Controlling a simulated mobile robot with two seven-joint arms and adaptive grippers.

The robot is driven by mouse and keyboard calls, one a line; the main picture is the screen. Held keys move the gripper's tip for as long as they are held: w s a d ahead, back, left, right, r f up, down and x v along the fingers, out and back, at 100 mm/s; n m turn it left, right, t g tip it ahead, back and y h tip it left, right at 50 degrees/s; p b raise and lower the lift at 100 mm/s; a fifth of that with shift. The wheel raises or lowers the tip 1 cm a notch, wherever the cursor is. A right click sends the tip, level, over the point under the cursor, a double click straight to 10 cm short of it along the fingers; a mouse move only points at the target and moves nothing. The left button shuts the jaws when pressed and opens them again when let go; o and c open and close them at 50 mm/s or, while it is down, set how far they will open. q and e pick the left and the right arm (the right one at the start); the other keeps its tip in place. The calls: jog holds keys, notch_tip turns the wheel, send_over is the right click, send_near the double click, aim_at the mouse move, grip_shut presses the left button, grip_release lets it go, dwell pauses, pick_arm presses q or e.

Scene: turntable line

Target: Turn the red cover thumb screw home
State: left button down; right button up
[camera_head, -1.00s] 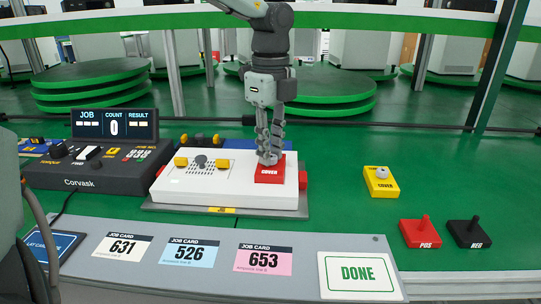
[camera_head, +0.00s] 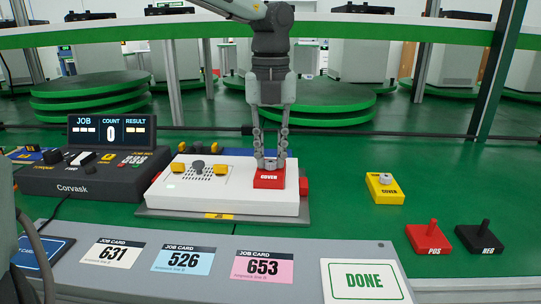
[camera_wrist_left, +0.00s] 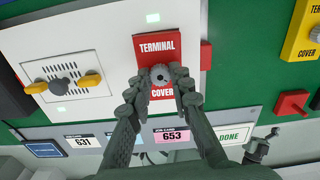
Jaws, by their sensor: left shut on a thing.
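The red terminal cover (camera_head: 269,180) sits on the right part of the white unit (camera_head: 235,202). It also shows in the left wrist view (camera_wrist_left: 163,90), where its grey thumb screw (camera_wrist_left: 160,75) stands in the middle of the cover. My left gripper (camera_head: 270,163) points down onto the cover. In the left wrist view its fingertips (camera_wrist_left: 161,84) are on both sides of the screw and shut on it. The fingers hide part of the screw in the head view. How far the screw is in cannot be told.
A yellow cover (camera_head: 384,188) lies on the green table to the right. The red POS (camera_head: 428,238) and black NEG (camera_head: 480,237) pieces stand nearer. The Corvask console (camera_head: 92,176) is at left. Job cards and a DONE card (camera_head: 364,281) lie along the front ledge.

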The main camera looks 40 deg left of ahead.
pick_arm(q)
jog(key=m, duration=0.2)
jog(key=shift+m, duration=0.4)
jog(key=m, duration=0.2)
jog(key=shift+m, duration=0.4)
jog(key=m, duration=0.3)
jog(key=shift+w+r+m, duration=0.1)
jog(key=shift+m, duration=0.2)
jog(key=m, duration=0.3)
jog(key=shift+m+p, duration=0.3)
jog(key=shift+m, duration=0.9)
jog(key=m+p, duration=0.1)
jog(key=m, duration=0.8)
jog(key=shift+p, duration=0.35)
jog(key=shift+r+m, duration=0.1)
jog(key=shift+m, duration=1.9)
pick_arm(e)
jog(key=s+d+f+m+g+h, duration=0.1)
jog(key=s+d+f+g+h, duration=0.2)
jog(key=s+d+f+g, duration=0.3)
jog(key=shift+s+d+f+g, duration=0.3)
jog(key=shift+s+d+f, duration=0.05)
jog(key=shift+s+d, duration=1.45)
pick_arm(q)
jog(key=shift+p, duration=0.3)
pick_arm(e)
jog(key=shift+s, duration=0.2)
